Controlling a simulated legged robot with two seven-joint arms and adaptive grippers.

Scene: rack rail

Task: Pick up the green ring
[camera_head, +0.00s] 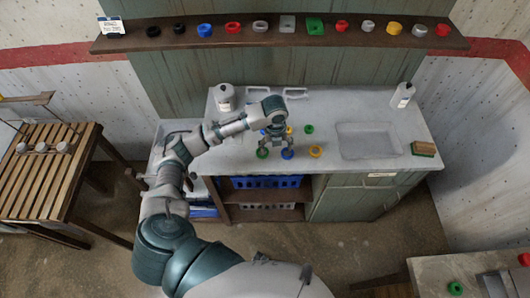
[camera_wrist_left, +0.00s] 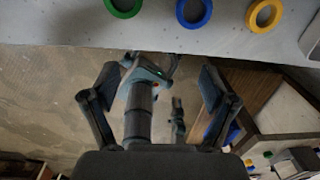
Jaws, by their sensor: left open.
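A green ring (camera_head: 262,153) lies on the grey counter near its front edge. It also shows at the top of the left wrist view (camera_wrist_left: 123,5), partly cut off. My left gripper (camera_head: 275,146) is open above the front edge, with its fingers close to the green ring and a blue ring (camera_head: 287,155). In the left wrist view the open left gripper (camera_wrist_left: 158,82) has nothing between its fingers. A second green ring (camera_head: 309,129) lies farther back. My right gripper is not identifiable.
A yellow ring (camera_head: 315,151) lies right of the blue one. The counter (camera_head: 345,112) holds a sink (camera_head: 368,141), two white bottles and a sponge (camera_head: 424,149). A wall shelf (camera_head: 270,40) carries several rings and blocks. A slatted table (camera_head: 40,170) stands at left.

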